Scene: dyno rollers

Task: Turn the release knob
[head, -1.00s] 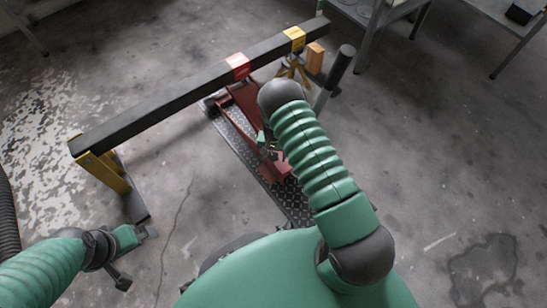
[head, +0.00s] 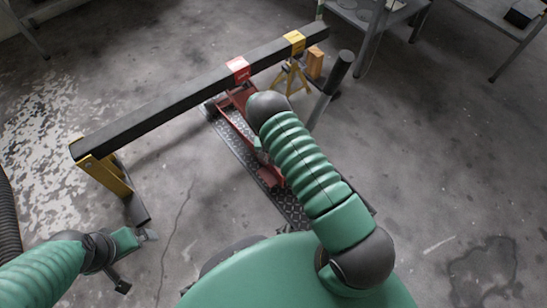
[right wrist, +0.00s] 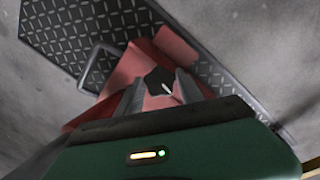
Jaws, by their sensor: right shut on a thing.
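A red floor jack (head: 235,97) stands under the long dark beam (head: 190,93). In the right wrist view, a black knob (right wrist: 158,80) sits on the red jack body (right wrist: 124,75). My right gripper (right wrist: 160,88) has one finger on each side of this knob and is shut on it. In the head view my right arm hides the knob and most of this gripper. My left gripper (head: 146,235) is low at the left, over bare floor and away from the jack; its fingers are too small to read.
The beam rests on a yellow stand (head: 106,173) at left and another yellow stand (head: 290,77) at right. A dark jack handle (head: 338,72) rises right of my arm. A diamond-pattern plate (head: 245,150) lies under the jack. Floor to the right is clear.

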